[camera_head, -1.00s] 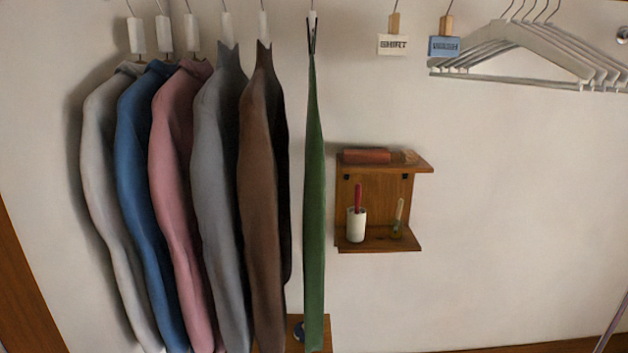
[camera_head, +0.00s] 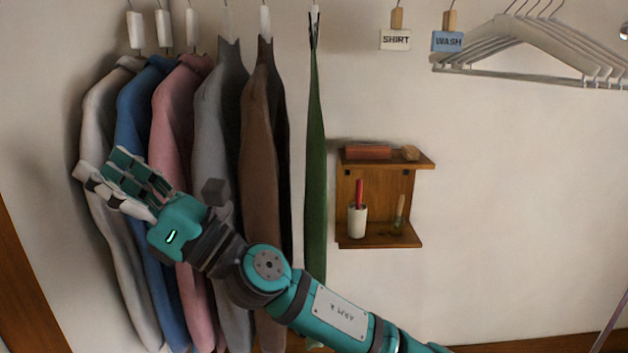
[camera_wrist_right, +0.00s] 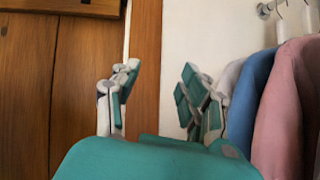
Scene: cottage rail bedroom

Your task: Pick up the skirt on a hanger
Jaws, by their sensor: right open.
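A long green garment (camera_head: 316,140), which looks like the skirt, hangs edge-on from a hanger, right of the brown garment. My right arm crosses in front of its lower part and hides some of it. My right gripper (camera_head: 102,172) is well to its left, in front of the white, blue and pink garments. Its fingers point up and left. In the right wrist view the gripper (camera_wrist_right: 157,82) is open and empty, its fingers spread apart. The skirt does not show there. My left gripper is not in view.
White (camera_head: 96,100), blue (camera_head: 133,110), pink (camera_head: 180,105), grey (camera_head: 212,105) and brown (camera_head: 262,160) garments hang close together. A wooden wall shelf (camera_head: 376,238) is right of the skirt. SHIRT (camera_head: 396,40) and WASH (camera_head: 447,42) tags and empty hangers (camera_head: 530,45) hang farther right.

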